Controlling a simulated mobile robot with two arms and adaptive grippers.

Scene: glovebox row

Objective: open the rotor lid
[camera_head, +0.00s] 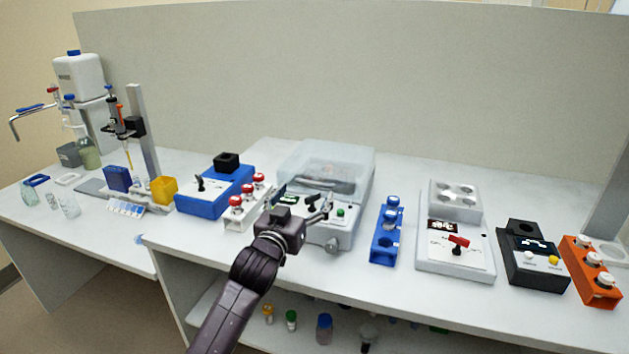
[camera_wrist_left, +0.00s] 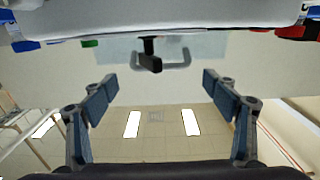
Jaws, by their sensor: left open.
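A pale centrifuge (camera_head: 346,236) stands near the middle of the bench, with a green button on its front panel. Its translucent cover (camera_head: 352,160) looks lowered, and a dark shape shows dimly through it. I cannot make out a separate rotor lid. My left gripper (camera_head: 304,200) is in front of the centrifuge, open and empty, and hides part of its panel. In the left wrist view the spread fingers (camera_wrist_left: 157,85) are apart from a black knob (camera_wrist_left: 150,55) and a grey handle bar (camera_wrist_left: 178,62) beyond them. My right gripper is not in view.
A rack with red-capped tubes (camera_head: 242,208) and a blue device (camera_head: 213,195) stand left of the centrifuge. A blue tube rack (camera_head: 385,248) and a white device with a red switch (camera_head: 455,262) stand right. Bottles sit on the shelf below.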

